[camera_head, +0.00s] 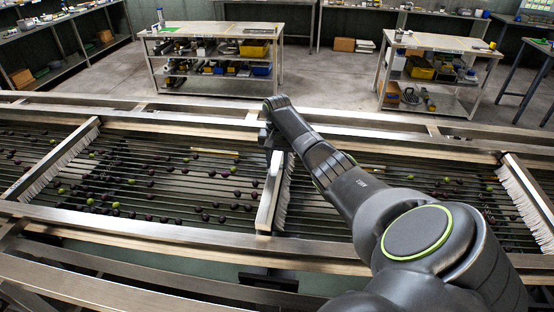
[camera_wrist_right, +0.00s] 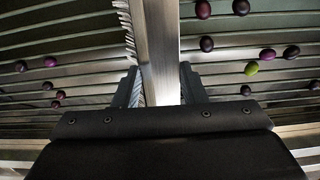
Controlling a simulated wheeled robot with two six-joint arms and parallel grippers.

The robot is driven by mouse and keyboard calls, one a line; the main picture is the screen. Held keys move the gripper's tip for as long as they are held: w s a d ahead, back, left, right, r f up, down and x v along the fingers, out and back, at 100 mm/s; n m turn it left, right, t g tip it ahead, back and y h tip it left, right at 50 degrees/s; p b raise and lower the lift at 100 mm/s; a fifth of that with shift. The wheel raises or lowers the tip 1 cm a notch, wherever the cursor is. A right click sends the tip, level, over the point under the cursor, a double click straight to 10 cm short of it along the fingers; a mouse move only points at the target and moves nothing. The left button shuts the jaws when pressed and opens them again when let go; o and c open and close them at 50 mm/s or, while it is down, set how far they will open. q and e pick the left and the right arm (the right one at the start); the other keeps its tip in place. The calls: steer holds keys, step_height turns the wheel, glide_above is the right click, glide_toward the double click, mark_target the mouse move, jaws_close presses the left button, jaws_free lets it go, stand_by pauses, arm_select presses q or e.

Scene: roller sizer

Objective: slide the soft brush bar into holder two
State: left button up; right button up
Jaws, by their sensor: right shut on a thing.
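My right gripper (camera_head: 272,142) is over the far part of the roller bed, its arm reaching in from the lower right. It is shut on the middle brush bar (camera_head: 268,200), a pale metal bar with light bristles along its right side. In the right wrist view the bar (camera_wrist_right: 158,45) runs between the two fingers (camera_wrist_right: 160,88), with bristles at its left. The bar lies across the bed, its near end at the front rail (camera_head: 190,237). I cannot tell whether it is seated there. The holders are not clearly distinguishable. My left gripper is not in view.
Another brush bar (camera_head: 50,165) crosses the bed at left and one (camera_head: 528,198) at right. Dark and green fruits (camera_head: 130,181) lie on the rollers (camera_head: 170,185). Two loaded workbenches (camera_head: 212,32) (camera_head: 440,42) stand beyond the machine, with clear floor (camera_head: 325,75) between them.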

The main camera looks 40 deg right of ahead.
steer(key=shift+p, duration=0.45)
stand_by(0.9)
steer(key=shift+f+b, duration=0.75)
steer(key=shift+f, duration=0.6)
steer(key=o, duration=1.4)
steer(key=shift+r, duration=0.1)
steer(key=shift+c, duration=0.2)
step_height(320, 180, up, 11)
steer(key=b, duration=0.3)
steer(key=shift+f, duration=0.2)
step_height(320, 180, up, 6)
steer(key=p, duration=0.3)
glide_above(277, 162)
steer(key=shift+s+a+r+p, duration=0.1)
steer(key=shift+s+r+p, duration=0.05)
steer(key=shift+r+p, duration=0.3)
steer(key=shift+f, duration=0.1)
